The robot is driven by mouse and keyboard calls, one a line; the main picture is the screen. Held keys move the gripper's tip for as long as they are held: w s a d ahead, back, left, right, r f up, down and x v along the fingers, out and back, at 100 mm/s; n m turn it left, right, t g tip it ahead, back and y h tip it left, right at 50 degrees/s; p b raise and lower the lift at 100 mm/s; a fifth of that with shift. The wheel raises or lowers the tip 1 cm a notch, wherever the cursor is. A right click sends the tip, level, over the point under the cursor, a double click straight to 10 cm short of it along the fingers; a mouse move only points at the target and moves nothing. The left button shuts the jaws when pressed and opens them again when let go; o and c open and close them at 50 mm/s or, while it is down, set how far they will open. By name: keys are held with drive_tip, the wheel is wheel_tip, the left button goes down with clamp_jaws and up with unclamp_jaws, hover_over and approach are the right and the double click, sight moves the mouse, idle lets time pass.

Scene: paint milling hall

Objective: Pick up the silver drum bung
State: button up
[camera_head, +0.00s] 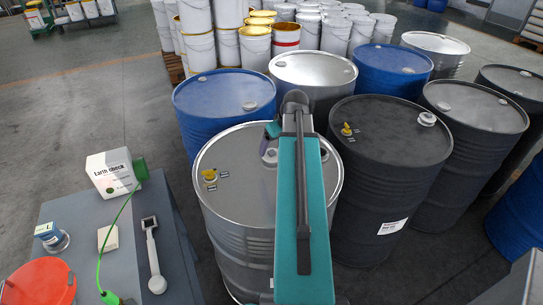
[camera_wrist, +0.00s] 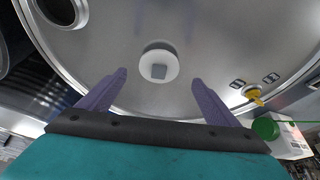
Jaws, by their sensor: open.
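The silver drum bung (camera_wrist: 158,66) lies on the lid of the silver drum (camera_wrist: 215,35) in the wrist view. It is a pale round disc with a small grey square in its middle. My gripper (camera_wrist: 158,77) is open, its purple fingers apart, with the bung ahead of and between the fingertips in the picture. The gap between fingers and bung in height is hard to tell. The gripper there is partly hidden beside the arm.
A ringed dark opening (camera_wrist: 62,10) sits near the lid's edge. A yellow tap-like fitting (camera_wrist: 253,94) with small labels stands on the lid. Dark drums (camera_head: 395,145) and blue drums (camera_head: 222,92) crowd around. A grey table (camera_head: 135,215) with a white box (camera_head: 112,172) stands at left.

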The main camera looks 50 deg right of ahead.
sight(272, 152)
drive_tip(key=shift+w+f, duration=0.15)
drive_tip(key=shift+f, duration=0.15)
drive_tip(key=shift+p+x, duration=0.8)
drive_tip(key=shift+x, duration=0.25)
drive_tip(key=shift+p+x, duration=0.45)
drive_tip(key=shift+x, duration=0.95)
drive_tip(key=shift+w+d, duration=0.1)
drive_tip(key=shift+w, duration=0.05)
drive_tip(key=c, duration=1.1)
